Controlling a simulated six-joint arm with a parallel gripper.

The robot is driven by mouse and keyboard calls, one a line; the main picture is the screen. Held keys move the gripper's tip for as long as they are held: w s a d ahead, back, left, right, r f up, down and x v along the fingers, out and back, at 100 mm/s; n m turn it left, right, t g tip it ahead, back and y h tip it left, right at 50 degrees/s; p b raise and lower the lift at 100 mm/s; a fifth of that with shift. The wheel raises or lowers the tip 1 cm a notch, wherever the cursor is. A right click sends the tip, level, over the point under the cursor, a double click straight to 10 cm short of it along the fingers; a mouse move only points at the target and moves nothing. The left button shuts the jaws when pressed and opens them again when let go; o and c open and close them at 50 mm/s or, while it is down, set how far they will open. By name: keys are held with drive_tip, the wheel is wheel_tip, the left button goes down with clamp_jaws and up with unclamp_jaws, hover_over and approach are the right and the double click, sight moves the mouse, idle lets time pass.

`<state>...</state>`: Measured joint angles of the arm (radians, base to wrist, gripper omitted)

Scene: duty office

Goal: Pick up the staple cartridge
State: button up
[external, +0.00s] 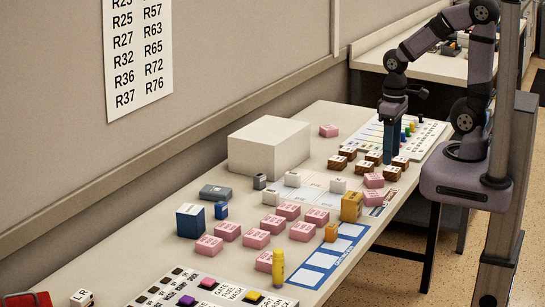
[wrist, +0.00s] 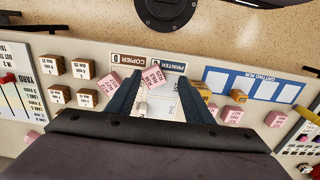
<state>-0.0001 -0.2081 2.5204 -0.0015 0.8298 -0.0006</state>
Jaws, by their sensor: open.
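No block carries a label I can read as staple cartridge, so I cannot tell which it is. Small candidates in the external view are a white block (external: 338,185), another white block (external: 293,179), a dark grey block (external: 260,181) and a small blue block (external: 221,210). My gripper (external: 391,160) points down above the table's far right part, by the brown blocks (external: 375,157). In the wrist view my gripper (wrist: 160,78) is open and empty. A pink block (wrist: 152,76) and a small white block (wrist: 141,108) show between its fingers, below them.
A large pale box (external: 268,147) stands against the wall side. Several pink blocks (external: 257,239), a yellow box (external: 351,206), an orange block (external: 331,232), a yellow stick (external: 278,268) and a blue box (external: 190,221) crowd the table. Printer and copier labels (wrist: 150,63) lie near the edge.

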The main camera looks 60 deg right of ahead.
wheel_tip(320, 180, up, 3)
drive_tip(key=t+y+b, duration=0.4)
drive_tip(key=t+y, duration=0.1)
drive_tip(key=t, duration=0.3)
hover_over(336, 227)
drive_tip(key=w+a, duration=0.4)
wheel_tip(336, 227, down, 6)
drive_tip(key=s+d+r+t+h+b, duration=0.4)
drive_tip(key=s+r+t, duration=0.1)
drive_tip(key=s+t, duration=0.5)
wheel_tip(336, 227, down, 16)
drive_tip(key=shift+d+r, duration=0.1)
drive_tip(key=shift+r, duration=0.1)
drive_tip(key=shift+w+p, duration=0.9)
drive_tip(key=shift+w, duration=0.8)
drive_tip(key=shift+w+f+p, duration=0.15)
drive_tip(key=shift+w+p, duration=0.45)
drive_tip(key=shift+w, duration=1.35)
